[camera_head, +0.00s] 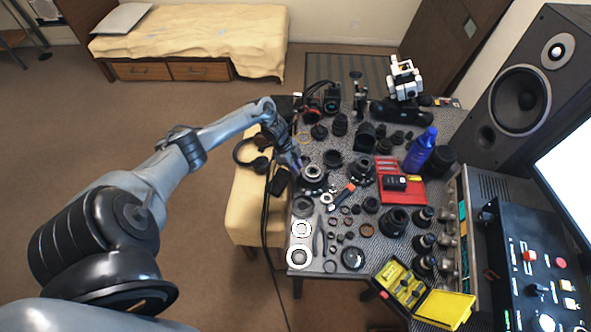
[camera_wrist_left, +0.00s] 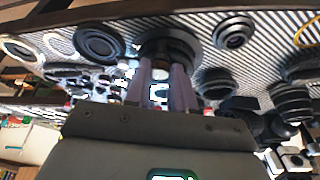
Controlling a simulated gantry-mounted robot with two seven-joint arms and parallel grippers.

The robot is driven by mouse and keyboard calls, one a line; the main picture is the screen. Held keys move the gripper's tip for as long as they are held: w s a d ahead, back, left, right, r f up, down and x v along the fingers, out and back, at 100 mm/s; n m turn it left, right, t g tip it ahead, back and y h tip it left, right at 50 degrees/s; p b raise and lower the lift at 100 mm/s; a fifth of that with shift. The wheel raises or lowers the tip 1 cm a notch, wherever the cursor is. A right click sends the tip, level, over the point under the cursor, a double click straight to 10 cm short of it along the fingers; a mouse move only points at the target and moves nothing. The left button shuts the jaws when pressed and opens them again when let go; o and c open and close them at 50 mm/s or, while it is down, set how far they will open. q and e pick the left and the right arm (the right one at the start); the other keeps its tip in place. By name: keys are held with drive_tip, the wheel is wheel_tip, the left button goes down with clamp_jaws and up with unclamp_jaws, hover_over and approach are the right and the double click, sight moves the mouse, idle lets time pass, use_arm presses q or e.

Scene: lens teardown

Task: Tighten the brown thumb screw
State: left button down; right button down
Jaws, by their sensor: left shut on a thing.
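My left gripper (camera_head: 299,165) reaches in from the left to the back-left part of the table, beside a ringed lens part (camera_head: 313,171). In the left wrist view, the fingers of my left gripper (camera_wrist_left: 163,72) are shut on a small brownish piece, which looks like the brown thumb screw (camera_wrist_left: 168,60). It sits at a dark round lens part (camera_wrist_left: 186,43). The fingers hide most of the screw, and its thread cannot be seen. In the head view the screw is too small to make out. My right gripper is in neither view.
Many lens parts crowd the table. A red tray (camera_head: 401,193), a blue bottle (camera_head: 420,150) and an open yellow case (camera_head: 446,307) stand to the right. Pliers (camera_head: 318,236) lie at the front left. A cable hangs by the left edge. Little table is free.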

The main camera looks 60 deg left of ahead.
use_arm(q)
drive_tip(key=shift+w+a+m+g+h+b, duration=0.15)
drive_tip(key=shift+m+g+b, duration=0.15)
drive_tip(key=shift+m+b, duration=0.8)
drive_tip(key=shift+w+m+g+h+b, duration=0.25)
drive_tip(key=shift+m+b, duration=0.45)
drive_tip(key=shift+b, duration=0.7)
drive_tip(key=shift+s, duration=0.2)
drive_tip(key=c, duration=0.9)
unclamp_jaws()
drive_tip(key=shift+c, duration=0.2)
drive_tip(key=shift+r, duration=0.15)
drive_tip(key=p+v, duration=0.2)
drive_tip(key=v, duration=0.8)
drive_tip(key=shift+r+p, duration=0.25)
drive_tip(key=shift+p, duration=0.15)
